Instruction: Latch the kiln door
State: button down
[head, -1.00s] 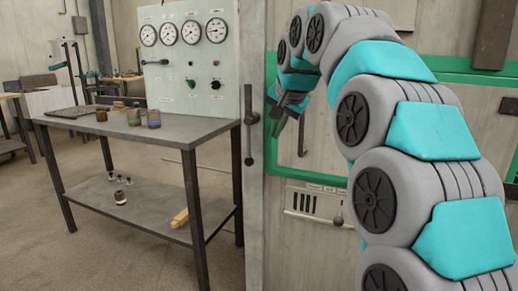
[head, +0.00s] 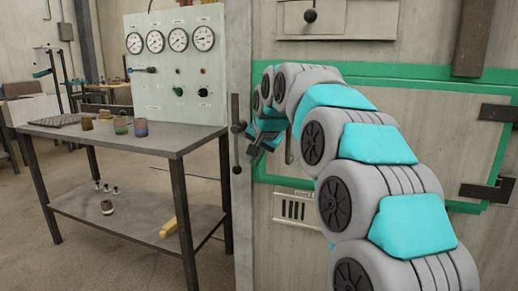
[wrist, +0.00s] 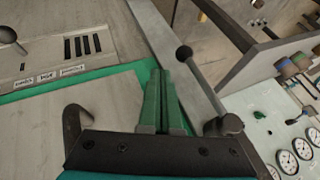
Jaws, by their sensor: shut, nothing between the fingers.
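The kiln door (head: 400,125) is a pale panel edged in green, with dark hinges at its right; it looks flush with the kiln front. A dark latch lever (head: 236,150) with a ball knob hangs about upright on the grey post left of the door. In the wrist view the lever (wrist: 207,88) runs from its round pivot to the knob. My gripper (head: 256,149) is shut and empty, just right of the lever. Its green fingers (wrist: 162,82) point along the door's edge, beside the knob; I cannot tell whether they touch. A hooked door handle (wrist: 74,125) shows left of the fingers.
A metal table (head: 175,140) with several small jars stands left of the kiln, below a gauge panel (head: 180,95). A slotted vent plate (head: 296,208) sits low on the kiln front. A knobbed plate (head: 340,18) is above the door. Floor is bare at the lower left.

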aim_at(236, 136)
jog(key=a, duration=0.1)
jog(key=w+a, duration=0.2)
jog(key=shift+w+a+f, duration=0.2)
jog(key=shift+a+f, duration=0.05)
jog(key=shift+a, duration=0.05)
jog(key=shift+f, duration=0.1)
